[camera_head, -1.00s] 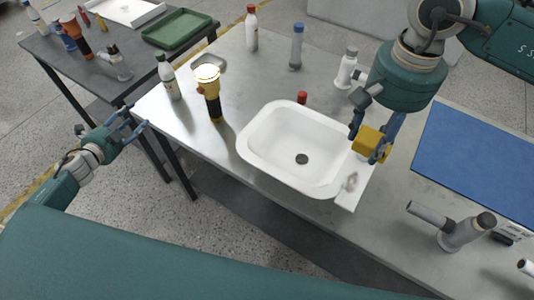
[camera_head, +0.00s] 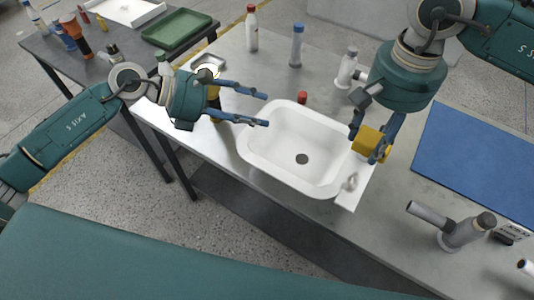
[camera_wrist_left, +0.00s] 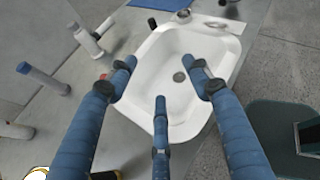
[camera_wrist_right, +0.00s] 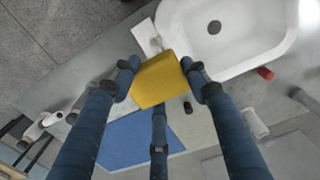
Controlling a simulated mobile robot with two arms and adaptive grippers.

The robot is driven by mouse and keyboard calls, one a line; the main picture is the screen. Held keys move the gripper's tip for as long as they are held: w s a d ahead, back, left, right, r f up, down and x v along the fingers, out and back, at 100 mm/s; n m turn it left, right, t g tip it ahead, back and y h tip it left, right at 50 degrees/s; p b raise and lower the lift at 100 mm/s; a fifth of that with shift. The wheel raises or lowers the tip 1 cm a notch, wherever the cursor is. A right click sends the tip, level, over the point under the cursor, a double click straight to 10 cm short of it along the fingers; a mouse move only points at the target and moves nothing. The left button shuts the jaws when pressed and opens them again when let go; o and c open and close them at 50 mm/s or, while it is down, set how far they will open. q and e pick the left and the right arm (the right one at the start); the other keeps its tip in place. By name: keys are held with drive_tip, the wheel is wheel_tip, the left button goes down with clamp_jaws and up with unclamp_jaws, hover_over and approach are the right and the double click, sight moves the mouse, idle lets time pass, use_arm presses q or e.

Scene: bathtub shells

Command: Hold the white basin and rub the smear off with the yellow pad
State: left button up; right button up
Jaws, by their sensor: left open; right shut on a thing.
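The white basin (camera_head: 262,150), with a dark drain, sits on the grey metal table. A greyish smear (camera_head: 351,182) marks the white ledge at its right end; the ledge also shows in the left wrist view (camera_wrist_left: 228,25). My left gripper (camera_head: 267,110) is open and empty over the basin's left rim; in the left wrist view its fingers are spread in front of the basin (camera_wrist_left: 150,112). My right gripper (camera_head: 371,138) is shut on the yellow pad (camera_head: 367,140), held above the basin's right end. The right wrist view shows the pad (camera_wrist_right: 158,80) between its fingers.
A blue sheet (camera_head: 480,160) lies on the right. A grey fitting (camera_head: 466,232) stands at front right. A red-capped item (camera_head: 302,97) is behind the basin, with bottles (camera_head: 252,30) further back. A dark side table (camera_head: 60,55) holds a green tray (camera_head: 180,28).

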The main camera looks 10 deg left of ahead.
sight(287, 174)
use_arm(q)
drive_tip(key=s+d+f+m+g+y, duration=0.1)
drive_tip(key=s+d+m, duration=0.1)
drive_tip(key=m, duration=0.1)
drive_tip(key=s+d+f+m+g+y, duration=0.1)
drive_tip(key=s+d+m+y, duration=0.1)
drive_tip(key=s+m, duration=0.1)
drive_tip(key=s+d+f+m+y, duration=0.1)
drive_tip(key=s+d+m, duration=0.1)
drive_tip(key=s+m, duration=0.1)
drive_tip(key=shift+f+m+g+y, duration=0.3)
drive_tip(key=shift+f+m+g, duration=0.1)
drive_tip(key=shift+m, duration=0.5)
drive_tip(key=shift+m+y, duration=0.6)
drive_tip(key=shift+m, duration=0.2)
drive_tip(key=x, duration=1.2)
drive_tip(key=shift+s+a+f, duration=0.15)
drive_tip(key=shift+a+f, duration=0.1)
clamp_jaws()
